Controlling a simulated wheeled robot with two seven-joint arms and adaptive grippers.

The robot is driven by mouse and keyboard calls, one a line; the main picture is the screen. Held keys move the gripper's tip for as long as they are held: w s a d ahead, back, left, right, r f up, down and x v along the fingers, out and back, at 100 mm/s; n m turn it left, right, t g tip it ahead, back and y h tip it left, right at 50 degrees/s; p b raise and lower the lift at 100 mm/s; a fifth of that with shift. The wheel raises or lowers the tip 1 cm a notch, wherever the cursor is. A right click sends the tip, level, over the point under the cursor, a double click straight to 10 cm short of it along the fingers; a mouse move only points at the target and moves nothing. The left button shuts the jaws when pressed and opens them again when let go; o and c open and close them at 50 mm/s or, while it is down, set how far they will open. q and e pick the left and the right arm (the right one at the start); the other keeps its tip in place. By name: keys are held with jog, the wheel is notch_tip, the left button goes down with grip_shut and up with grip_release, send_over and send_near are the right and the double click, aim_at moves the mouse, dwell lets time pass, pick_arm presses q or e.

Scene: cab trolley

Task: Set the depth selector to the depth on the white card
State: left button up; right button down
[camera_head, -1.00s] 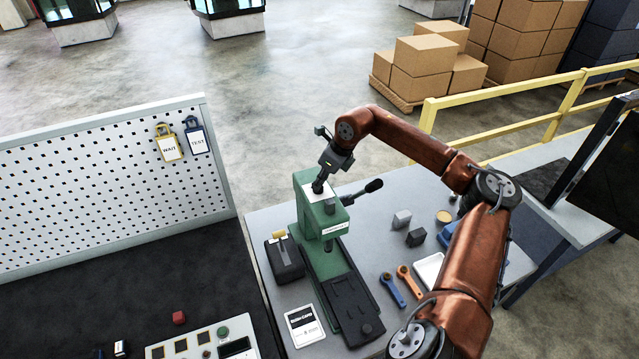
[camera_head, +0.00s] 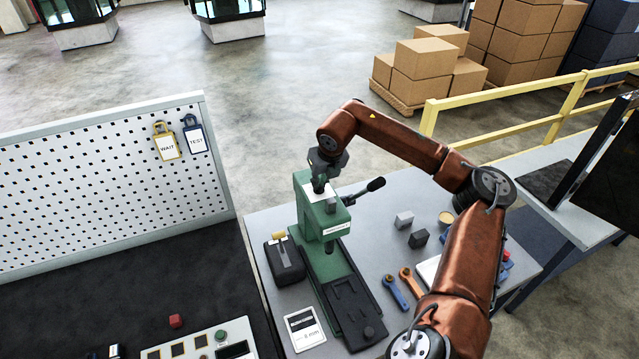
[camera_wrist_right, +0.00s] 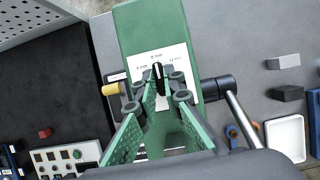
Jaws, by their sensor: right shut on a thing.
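The green press (camera_head: 309,208) stands on the grey table. On its top a white dial plate (camera_wrist_right: 176,60) carries 4 mm, 8 mm and what looks like 12 mm marks. The black depth selector (camera_wrist_right: 158,74) has a white line that points up, about at the 8 mm mark. My right gripper (camera_wrist_right: 158,97) is shut on the selector from above; the fingers hide part of the plate. In the head view the gripper (camera_head: 320,184) is at the press top.
A black lever (camera_head: 365,190) sticks out right of the press. A dark box with a yellow tab (camera_head: 285,260) stands left of it. Blue and orange wrenches (camera_head: 395,292) and small grey blocks (camera_head: 418,238) lie to the right. A pegboard (camera_head: 110,185) stands at the left.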

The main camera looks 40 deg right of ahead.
jog(key=shift+w+d+r, duration=0.1)
jog(key=shift+r, duration=0.05)
jog(key=c, duration=2)
grip_release()
jog(key=shift+c, duration=0.2)
jog(key=v, duration=1.2)
